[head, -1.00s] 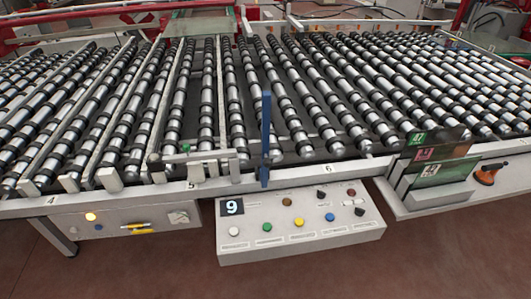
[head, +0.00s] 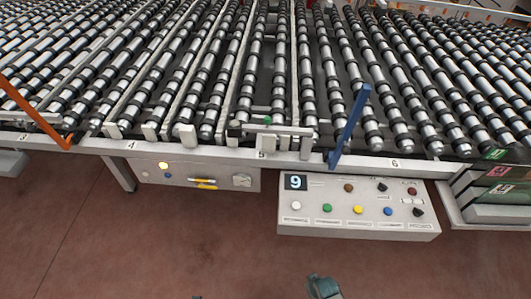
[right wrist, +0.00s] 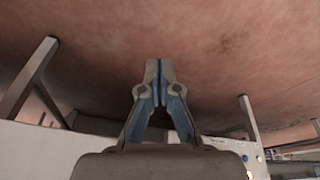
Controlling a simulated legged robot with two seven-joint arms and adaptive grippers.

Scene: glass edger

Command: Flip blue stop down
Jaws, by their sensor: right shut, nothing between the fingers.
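The blue stop (head: 349,127) is a flat blue bar at the front rail of the roller conveyor, between the labels 5 and 6. It stands raised, leaning to the right in the head view, with its lower end at the rail. My right gripper (head: 323,287) shows at the bottom edge of the head view, over the floor, well apart from the stop. In the right wrist view my right gripper (right wrist: 158,72) has its fingertips together with nothing between them. The blue stop is not seen in the right wrist view. My left gripper is not clearly seen.
A control box (head: 360,222) with coloured buttons and a display reading 9 juts out below the stop. A second panel (head: 190,179) hangs to its left. An orange bar (head: 38,113) stands raised at the far left. The red-brown floor (head: 190,250) in front is clear.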

